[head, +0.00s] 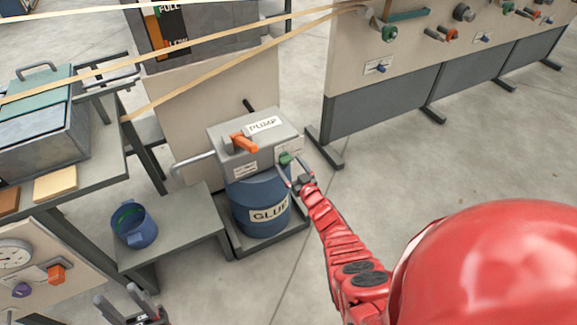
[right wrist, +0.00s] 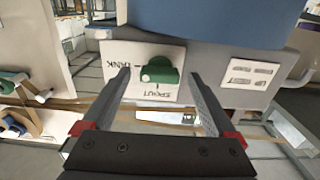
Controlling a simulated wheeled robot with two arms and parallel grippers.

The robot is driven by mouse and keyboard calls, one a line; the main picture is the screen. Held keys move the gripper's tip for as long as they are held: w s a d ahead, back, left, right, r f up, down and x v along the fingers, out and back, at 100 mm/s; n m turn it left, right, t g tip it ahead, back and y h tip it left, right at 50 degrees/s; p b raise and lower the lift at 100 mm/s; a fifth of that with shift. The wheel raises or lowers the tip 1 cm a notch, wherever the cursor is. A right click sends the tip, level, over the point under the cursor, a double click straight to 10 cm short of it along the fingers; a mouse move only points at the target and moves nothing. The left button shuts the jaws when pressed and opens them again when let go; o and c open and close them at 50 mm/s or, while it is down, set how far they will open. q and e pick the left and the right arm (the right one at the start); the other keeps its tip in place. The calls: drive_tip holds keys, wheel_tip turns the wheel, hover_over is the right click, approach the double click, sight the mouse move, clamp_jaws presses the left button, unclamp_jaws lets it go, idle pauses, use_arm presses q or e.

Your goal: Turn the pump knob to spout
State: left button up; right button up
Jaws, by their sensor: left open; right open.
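The pump (head: 225,135) is a grey box on a blue glue drum (head: 245,193), with an orange handle (head: 243,143) on it. Its green knob (head: 286,158) sits on a white plate at the box's right side. In the right wrist view the knob (right wrist: 160,70) lies between my fingertips, with a gap on each side. The plate (right wrist: 130,85) reads TANK at left and SPOUT below, upside down. The knob's long side runs across the picture; which label it points to is unclear. My right gripper (head: 294,182) is open at the knob. My left gripper (head: 128,303) is open at the bottom left, away from the pump.
A low grey bench (head: 190,215) with a blue bucket (head: 135,226) stands left of the drum. A panel with knobs and valves (head: 350,80) stands behind on the right. Tan strips (head: 190,60) cross above the pump. The floor (head: 400,150) on the right is clear.

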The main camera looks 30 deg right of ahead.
drive_tip(key=shift+w, duration=0.55)
drive_tip(key=c, duration=1.4)
drive_tip(key=shift+o, duration=0.2)
